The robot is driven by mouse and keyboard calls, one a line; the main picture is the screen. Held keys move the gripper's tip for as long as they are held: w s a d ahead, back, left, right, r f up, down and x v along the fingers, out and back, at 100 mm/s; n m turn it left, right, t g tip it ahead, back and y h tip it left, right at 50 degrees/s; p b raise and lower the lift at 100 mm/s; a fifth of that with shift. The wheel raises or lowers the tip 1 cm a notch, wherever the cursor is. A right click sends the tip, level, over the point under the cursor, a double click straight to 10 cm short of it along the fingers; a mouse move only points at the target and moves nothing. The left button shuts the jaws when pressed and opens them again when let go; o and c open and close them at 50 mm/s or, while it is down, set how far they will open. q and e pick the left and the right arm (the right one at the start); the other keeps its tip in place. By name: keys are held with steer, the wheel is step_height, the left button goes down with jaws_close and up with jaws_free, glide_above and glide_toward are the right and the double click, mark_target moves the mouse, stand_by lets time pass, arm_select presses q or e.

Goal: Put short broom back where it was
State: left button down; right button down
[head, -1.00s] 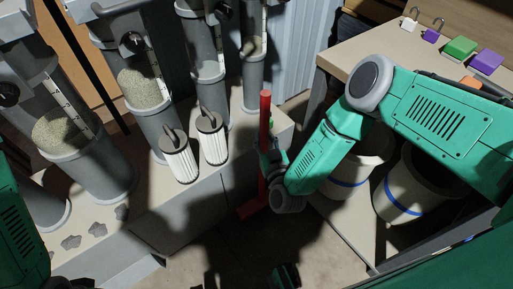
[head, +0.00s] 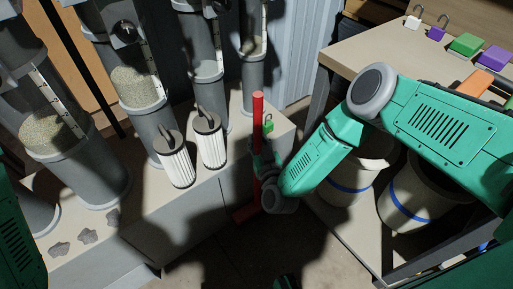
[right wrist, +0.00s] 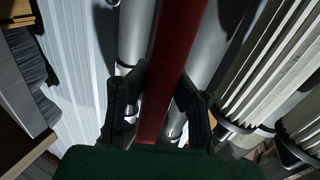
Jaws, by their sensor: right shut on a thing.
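The short broom is red, with a straight handle (head: 257,125) standing nearly upright and a red foot (head: 245,213) low down, partly in shadow. My right gripper (head: 264,170) is shut around the handle, in front of the corner of the grey bench. In the right wrist view the red handle (right wrist: 172,70) runs between the two dark fingers (right wrist: 160,108). I cannot tell whether the foot touches the floor.
A low bench (head: 170,228) holds grey tubes, two white pleated filters (head: 176,165) and dark flakes. A small green padlock (head: 268,126) is beside the handle. White buckets (head: 410,200) stand under the right table (head: 365,42), which holds padlocks and coloured blocks.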

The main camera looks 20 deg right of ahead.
mark_target(258, 150)
step_height(258, 150, down, 4)
steer(key=b, duration=0.3)
steer(key=shift+r, duration=0.15)
steer(key=shift+w, duration=0.15)
steer(key=shift+a+r, duration=0.1)
steer(key=c, duration=1.5)
jaws_free()
steer(key=shift+o, duration=0.2)
